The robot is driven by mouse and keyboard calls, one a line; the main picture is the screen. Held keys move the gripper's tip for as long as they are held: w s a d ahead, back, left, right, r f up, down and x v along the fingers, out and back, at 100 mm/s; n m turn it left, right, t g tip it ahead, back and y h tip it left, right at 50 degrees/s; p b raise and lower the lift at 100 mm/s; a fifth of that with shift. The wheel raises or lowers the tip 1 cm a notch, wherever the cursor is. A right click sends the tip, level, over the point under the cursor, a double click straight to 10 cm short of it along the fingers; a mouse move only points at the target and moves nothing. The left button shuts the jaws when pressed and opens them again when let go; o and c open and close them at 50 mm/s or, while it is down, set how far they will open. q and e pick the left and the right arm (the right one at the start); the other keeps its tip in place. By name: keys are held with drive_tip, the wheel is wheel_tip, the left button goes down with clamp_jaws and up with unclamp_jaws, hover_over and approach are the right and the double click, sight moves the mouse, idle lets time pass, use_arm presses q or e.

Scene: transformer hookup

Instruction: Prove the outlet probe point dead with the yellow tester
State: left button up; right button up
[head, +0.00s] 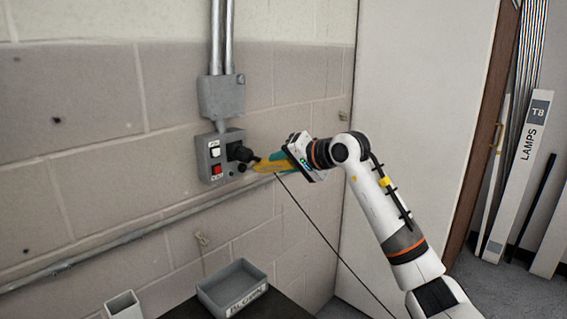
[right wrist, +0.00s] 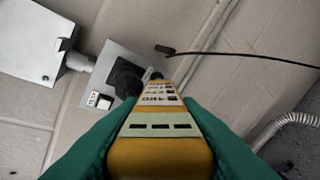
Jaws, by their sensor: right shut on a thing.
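The yellow tester (head: 265,165) is held in my right gripper (head: 290,156), whose green fingers are shut on its sides. In the right wrist view the tester (right wrist: 160,155) points away from me, with dark slots on its face; no lit lamp can be made out. Its tip is at or very near the lower right of the grey outlet box (head: 202,160), beside the black plug (head: 238,152). The plug also shows in the right wrist view (right wrist: 125,77). The probe point is hidden or too small to tell, and so is contact. My left gripper is not in view.
The box has a white switch (head: 215,152) and a red switch (head: 217,169). A thin black cable (head: 318,232) hangs below my right gripper. A grey labelled bin (head: 232,287) stands on a dark surface below. A conduit runs along the wall.

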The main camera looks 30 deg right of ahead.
drive_tip(key=shift+w+a+r, duration=0.1)
drive_tip(key=shift+w+a, duration=0.1)
drive_tip(key=shift+w, duration=0.3)
idle(0.5)
idle(0.8)
drive_tip(key=shift+s+d, duration=0.25)
drive_tip(key=shift+s, duration=0.35)
drive_tip(key=s+b, duration=0.1)
drive_tip(key=s+d+b, duration=0.1)
drive_tip(key=s, duration=0.1)
drive_tip(key=s+b, duration=0.1)
drive_tip(key=s, duration=0.1)
drive_tip(key=shift+s+d, duration=0.15)
drive_tip(key=shift+d, duration=0.25)
